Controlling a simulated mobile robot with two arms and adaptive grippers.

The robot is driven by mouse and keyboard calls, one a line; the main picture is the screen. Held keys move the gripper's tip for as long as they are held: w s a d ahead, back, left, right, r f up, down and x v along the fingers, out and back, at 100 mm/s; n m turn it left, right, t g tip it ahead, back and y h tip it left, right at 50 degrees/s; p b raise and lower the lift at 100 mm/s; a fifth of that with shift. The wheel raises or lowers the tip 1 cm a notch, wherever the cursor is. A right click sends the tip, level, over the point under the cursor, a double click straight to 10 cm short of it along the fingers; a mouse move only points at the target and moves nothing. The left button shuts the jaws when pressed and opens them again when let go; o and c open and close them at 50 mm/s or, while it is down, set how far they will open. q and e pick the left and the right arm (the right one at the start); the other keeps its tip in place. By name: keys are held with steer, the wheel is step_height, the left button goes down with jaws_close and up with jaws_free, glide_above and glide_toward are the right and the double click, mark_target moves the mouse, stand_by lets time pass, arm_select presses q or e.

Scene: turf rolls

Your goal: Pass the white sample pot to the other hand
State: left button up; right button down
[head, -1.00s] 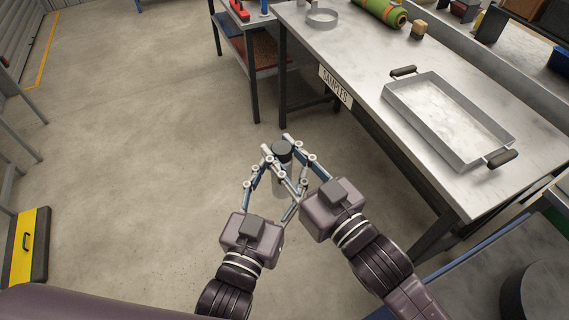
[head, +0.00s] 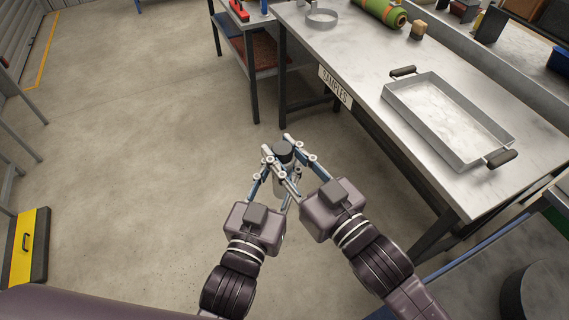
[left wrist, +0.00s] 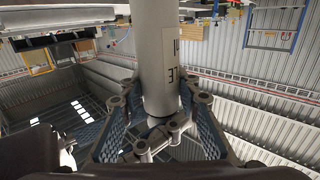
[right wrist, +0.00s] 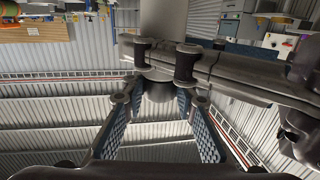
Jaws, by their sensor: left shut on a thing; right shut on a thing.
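The white sample pot, with a dark lid (head: 284,151), is upright between my two grippers in the head view, held in the air in front of the bench. Its pale body with dark printed marks (left wrist: 158,60) fills the middle of the left wrist view. The pot (right wrist: 163,20) also shows at the top of the right wrist view. My left gripper (head: 274,164) is shut on the pot from the lower left. My right gripper (head: 299,160) is shut on it from the lower right. The fingers cover much of the pot's body.
A metal bench with a SAMPLES sign (head: 335,85) stands to the right. On it are a shallow tray with dark handles (head: 400,112), a metal ring (head: 322,17) and a green roll (head: 380,10). Open concrete floor (head: 140,150) lies to the left.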

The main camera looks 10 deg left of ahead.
steer(key=c, duration=1.5)
jaws_free()
steer(key=shift+o, duration=0.2)
steer(key=shift+s, duration=0.1)
